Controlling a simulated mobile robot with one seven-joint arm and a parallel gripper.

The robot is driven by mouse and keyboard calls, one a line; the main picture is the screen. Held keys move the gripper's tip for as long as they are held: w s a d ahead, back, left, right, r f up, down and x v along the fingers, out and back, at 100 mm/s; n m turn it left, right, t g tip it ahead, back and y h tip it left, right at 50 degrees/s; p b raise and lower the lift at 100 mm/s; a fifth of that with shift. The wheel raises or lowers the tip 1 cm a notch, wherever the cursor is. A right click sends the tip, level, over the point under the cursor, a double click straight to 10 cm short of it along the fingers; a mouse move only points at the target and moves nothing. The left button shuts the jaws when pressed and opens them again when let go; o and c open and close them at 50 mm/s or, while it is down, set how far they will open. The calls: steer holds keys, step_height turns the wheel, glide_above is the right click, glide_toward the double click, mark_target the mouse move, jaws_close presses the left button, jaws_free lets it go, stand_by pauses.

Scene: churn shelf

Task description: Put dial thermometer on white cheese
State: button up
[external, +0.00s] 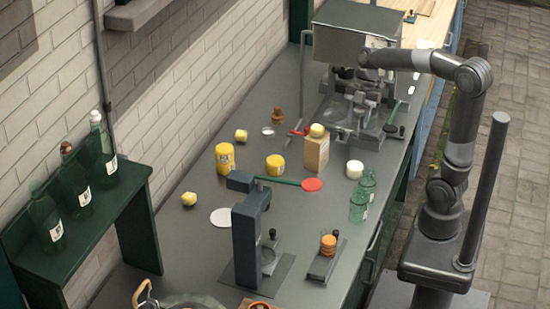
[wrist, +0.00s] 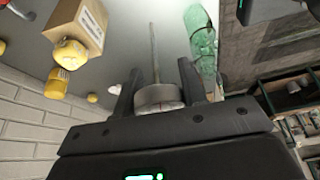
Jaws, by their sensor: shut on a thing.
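My gripper (wrist: 158,72) is shut on the dial thermometer (wrist: 157,95), a round grey metal case with a pale rim and a long thin stem. The case sits between the two fingers and the stem points away from the palm. In the external view my wrist is raised in front of the metal machine at the back; the fingers and thermometer are hard to make out there. The white cheese (external: 355,170), a short pale cylinder, stands on the grey counter, nearer the camera than my gripper. I cannot make out the cheese in the wrist view.
A cardboard box (external: 316,152) with a yellow item on top stands left of the cheese; green glass bottles (external: 363,190) stand just in front. The metal machine (external: 350,35) is at the back.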

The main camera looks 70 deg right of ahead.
step_height(320, 180, down, 11)
steer(key=shift+f, duration=0.1)
stand_by(0.4)
steer(key=shift+f, duration=0.1)
steer(key=o, duration=1)
steer(key=shift+c, duration=0.2)
steer(key=v, duration=0.7)
steer(key=s+a+r+m+t+h, duration=0.4)
steer(key=s+a+m, duration=0.5)
steer(key=m, duration=0.7)
steer(key=shift+s+a+r+m+t+h, duration=0.3)
steer(key=shift+s+a+r+m+t, duration=0.15)
steer(key=shift+a+t, duration=0.15)
